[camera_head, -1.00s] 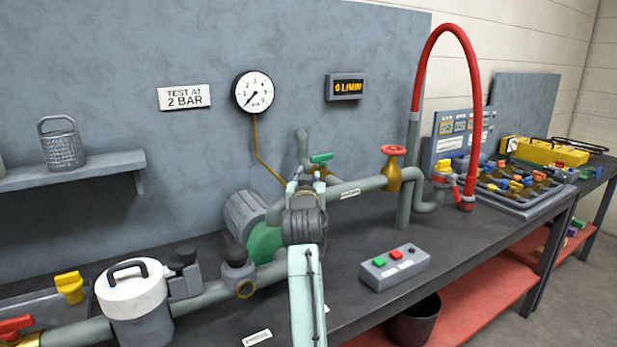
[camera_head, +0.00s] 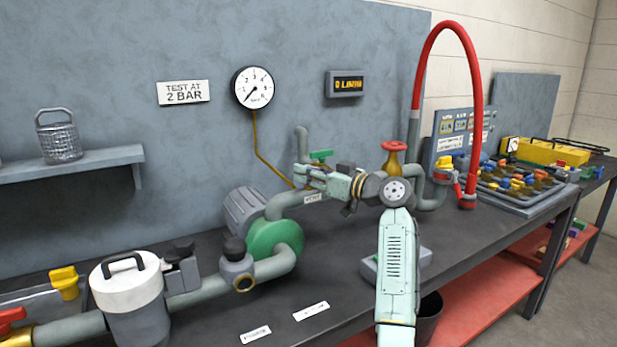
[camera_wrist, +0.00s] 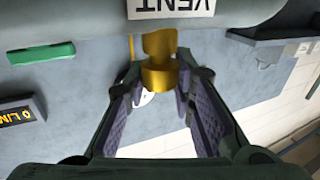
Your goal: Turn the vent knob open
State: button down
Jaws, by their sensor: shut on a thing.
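The brass-yellow vent knob (camera_wrist: 160,72) sits beside the pipe under the VENT label (camera_wrist: 172,7) in the wrist view, where the label appears upside down. My gripper (camera_wrist: 162,82) has its padded fingers on either side of the knob and is shut on it. In the head view my gripper (camera_head: 301,177) reaches left along the upper pipe, close to the green valve handle (camera_head: 320,156). The knob is hidden there by the gripper, so how far it is turned cannot be told.
A red-handled brass valve (camera_head: 393,158) stands just right of my wrist. The pressure gauge (camera_head: 253,88) and flow display (camera_head: 346,84) are on the wall panel. A button box (camera_head: 374,268) lies partly behind my arm. The green pump (camera_head: 275,240) is below left.

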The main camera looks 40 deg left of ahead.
jog(key=g, duration=0.1)
jog(key=n+g+p, duration=0.1)
jog(key=shift+r+n+g, duration=0.2)
jog(key=shift+n+g, duration=0.1)
jog(key=n+g+p, duration=0.1)
jog(key=g+p, duration=0.1)
jog(key=shift+n+g+h, duration=0.3)
jog(key=shift+n+g, duration=0.1)
jog(key=shift+p, duration=0.4)
jog(key=shift+f+n+g+h+p, duration=0.3)
jog(key=shift+n+g+h+p, duration=0.2)
jog(key=shift+n+g+p, duration=0.55)
jog(key=c, duration=1.3)
grip_release()
jog(key=shift+a+m, duration=0.1)
jog(key=shift+m, duration=0.25)
jog(key=shift+c, duration=0.2)
jog(key=v, duration=0.7)
jog(key=shift+d, duration=0.3)
